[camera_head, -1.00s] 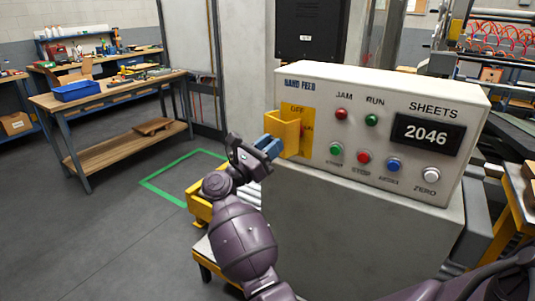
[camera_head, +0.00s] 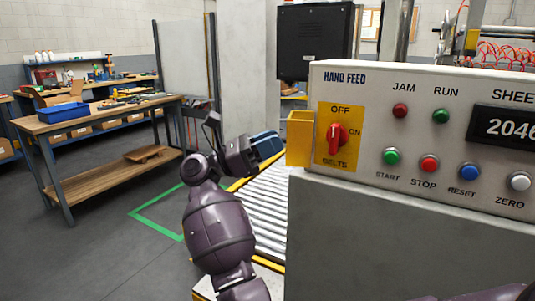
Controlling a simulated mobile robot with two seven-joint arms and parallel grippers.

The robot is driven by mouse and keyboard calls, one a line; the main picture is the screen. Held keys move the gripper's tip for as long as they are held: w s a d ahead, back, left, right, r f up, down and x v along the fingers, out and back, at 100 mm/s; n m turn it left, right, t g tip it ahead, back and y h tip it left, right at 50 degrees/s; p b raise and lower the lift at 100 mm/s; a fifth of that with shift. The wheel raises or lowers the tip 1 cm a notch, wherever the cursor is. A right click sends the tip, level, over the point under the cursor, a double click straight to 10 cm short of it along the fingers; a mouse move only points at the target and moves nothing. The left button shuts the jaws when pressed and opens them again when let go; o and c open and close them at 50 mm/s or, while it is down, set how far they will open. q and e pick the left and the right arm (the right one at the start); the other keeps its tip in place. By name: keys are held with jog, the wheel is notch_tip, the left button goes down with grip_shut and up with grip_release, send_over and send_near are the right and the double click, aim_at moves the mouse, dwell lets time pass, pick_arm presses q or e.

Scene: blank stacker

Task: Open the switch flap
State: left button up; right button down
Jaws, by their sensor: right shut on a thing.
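The yellow switch flap (camera_head: 299,138) stands swung out at the left edge of the control panel (camera_head: 380,83). The red switch (camera_head: 337,138) shows uncovered on its yellow plate (camera_head: 325,115), with OFF, ON and BELTS printed around it. My right gripper (camera_head: 272,144) is at the flap's left side, its blue fingertips shut on the flap; the exact contact is hard to see. My left gripper is not in view.
Lamps and push buttons (camera_head: 429,163) and a counter display (camera_head: 510,127) sit on the panel right of the switch. A roller conveyor (camera_head: 262,205) lies behind my arm. A workbench with a blue bin (camera_head: 63,112) stands at the left, beyond open floor.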

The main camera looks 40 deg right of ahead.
pick_arm(q)
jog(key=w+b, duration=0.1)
jog(key=b, duration=0.1)
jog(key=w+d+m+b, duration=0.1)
jog(key=b, duration=0.1)
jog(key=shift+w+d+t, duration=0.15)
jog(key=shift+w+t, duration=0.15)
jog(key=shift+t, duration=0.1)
pick_arm(e)
jog(key=w+d+m+g+y, duration=0.1)
jog(key=w+d+g+y, duration=0.1)
jog(key=w, duration=0.4)
jog(key=shift+d+m, duration=0.3)
jog(key=shift+d, duration=0.3)
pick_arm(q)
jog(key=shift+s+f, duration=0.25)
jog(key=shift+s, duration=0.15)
pick_arm(e)
jog(key=c, duration=0.9)
grip_release()
jog(key=shift+r, duration=0.15)
jog(key=shift+w, duration=0.1)
